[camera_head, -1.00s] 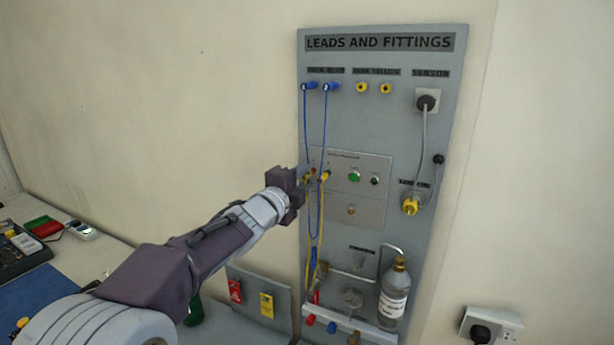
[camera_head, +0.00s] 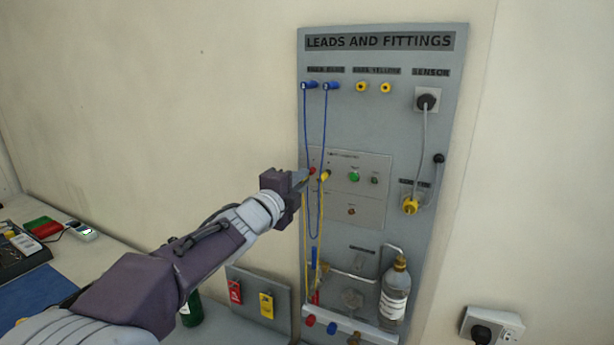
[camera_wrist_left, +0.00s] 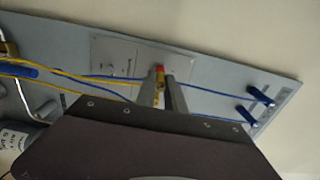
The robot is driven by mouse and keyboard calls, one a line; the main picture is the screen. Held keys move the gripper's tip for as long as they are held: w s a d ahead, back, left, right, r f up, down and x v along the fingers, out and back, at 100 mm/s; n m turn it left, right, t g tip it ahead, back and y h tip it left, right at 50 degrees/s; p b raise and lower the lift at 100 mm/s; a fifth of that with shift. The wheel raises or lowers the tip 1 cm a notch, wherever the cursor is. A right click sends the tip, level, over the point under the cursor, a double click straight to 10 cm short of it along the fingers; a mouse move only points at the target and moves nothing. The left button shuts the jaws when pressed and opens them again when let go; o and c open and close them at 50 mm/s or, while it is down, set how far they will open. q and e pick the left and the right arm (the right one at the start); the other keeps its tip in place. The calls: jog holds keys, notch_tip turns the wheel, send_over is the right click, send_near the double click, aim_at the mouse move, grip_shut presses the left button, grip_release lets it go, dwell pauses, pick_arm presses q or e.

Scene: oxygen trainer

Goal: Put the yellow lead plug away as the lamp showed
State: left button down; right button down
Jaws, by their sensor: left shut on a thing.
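My left gripper (camera_head: 304,180) is at the left side of the small control panel (camera_head: 345,212) on the wall board. It is shut on a yellow lead plug, which shows between the fingers in the left wrist view (camera_wrist_left: 160,88). A red socket (camera_head: 312,171) shows just beyond the fingertips; I cannot tell whether the plug is fully clear of it. A second yellow plug (camera_head: 326,174) sits in the panel just right of the gripper. Yellow leads hang below. Two yellow parking points (camera_head: 361,87) and (camera_head: 386,88) are at the board's top. My right gripper is not in view.
Two blue plugs (camera_head: 310,85) are parked at the top left, their leads looping down close to my gripper. A green button (camera_head: 354,176) is on the panel. A bottle (camera_head: 395,290) and a bracketed rail (camera_head: 345,322) are lower down. A sensor lead (camera_head: 424,140) hangs right.

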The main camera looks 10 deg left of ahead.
pick_arm(q)
jog(key=v, duration=0.3)
jog(key=shift+s, duration=0.15)
dwell(0.4)
